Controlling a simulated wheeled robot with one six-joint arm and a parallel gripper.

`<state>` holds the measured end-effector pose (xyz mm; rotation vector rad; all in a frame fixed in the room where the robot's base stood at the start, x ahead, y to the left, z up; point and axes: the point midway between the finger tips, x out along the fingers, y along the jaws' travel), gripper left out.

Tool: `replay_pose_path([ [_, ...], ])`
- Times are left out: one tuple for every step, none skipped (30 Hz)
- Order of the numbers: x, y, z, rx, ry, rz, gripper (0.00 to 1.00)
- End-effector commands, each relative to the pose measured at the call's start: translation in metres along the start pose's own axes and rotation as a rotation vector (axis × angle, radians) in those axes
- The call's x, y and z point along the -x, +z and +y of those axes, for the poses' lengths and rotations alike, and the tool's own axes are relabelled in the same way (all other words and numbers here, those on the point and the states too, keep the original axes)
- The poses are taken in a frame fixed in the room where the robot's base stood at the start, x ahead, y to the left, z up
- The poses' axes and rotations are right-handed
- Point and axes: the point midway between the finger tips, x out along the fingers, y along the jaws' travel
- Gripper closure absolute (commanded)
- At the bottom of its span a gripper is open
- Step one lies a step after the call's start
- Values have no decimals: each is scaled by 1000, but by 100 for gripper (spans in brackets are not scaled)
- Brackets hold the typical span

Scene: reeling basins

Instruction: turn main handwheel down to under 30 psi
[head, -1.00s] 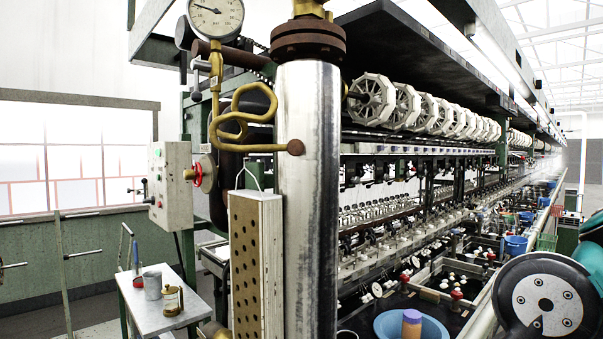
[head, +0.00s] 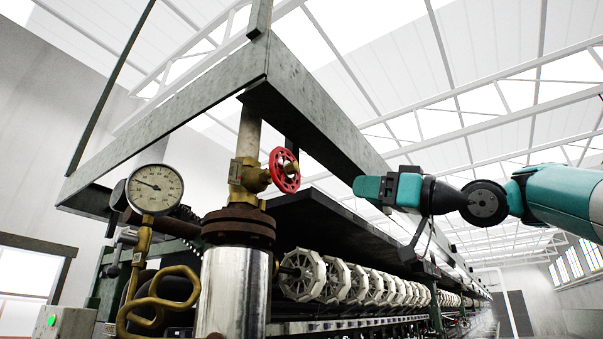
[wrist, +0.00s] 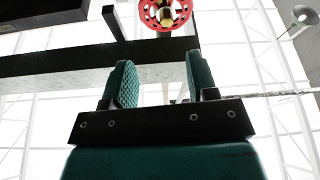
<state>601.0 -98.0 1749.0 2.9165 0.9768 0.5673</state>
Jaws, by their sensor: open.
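The red main handwheel (head: 285,170) sits on a brass valve (head: 247,178) at the top of the steel column, facing right. My gripper (head: 357,188) is to the right of the wheel, pointing at it, apart from it. In the wrist view the handwheel (wrist: 165,12) shows at the top edge, partly cut off, beyond the gap between the fingers. My gripper (wrist: 157,85) is open and empty there. The pressure gauge (head: 154,189) stands left of the valve. Its needle points to the upper left; its numbers are too small to read.
A green steel beam (head: 310,125) runs just above and behind the wheel. A rusty flange (head: 238,226) and the steel column (head: 232,290) stand below the valve. A dark shelf (head: 330,232) and several white reels (head: 335,278) lie under the arm. Air between gripper and wheel is clear.

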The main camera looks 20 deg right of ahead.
Motion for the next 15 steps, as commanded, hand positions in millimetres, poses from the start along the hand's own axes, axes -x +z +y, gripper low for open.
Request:
replay_pose_path([
  [4,-12,1,27,-7,23,47],
  [6,-17,1,36,-12,33,47],
  [7,-22,0,45,-19,44,47],
  [6,-24,-1,48,-22,48,47],
  [5,-26,-1,51,-25,51,47],
  [3,-27,-2,51,-27,53,47],
  [0,-28,-2,51,-28,54,47],
  [-4,-28,-2,49,-29,54,47],
  [-10,-29,-3,48,-30,54,47],
  [-15,-30,-3,48,-30,53,47],
  [-20,-30,-3,48,-31,52,47],
  [-29,-31,-4,46,-32,52,47],
  [-36,-32,-4,46,-32,53,47],
  [-43,-33,-4,46,-32,53,47],
  [-52,-33,-4,46,-32,51,47],
])
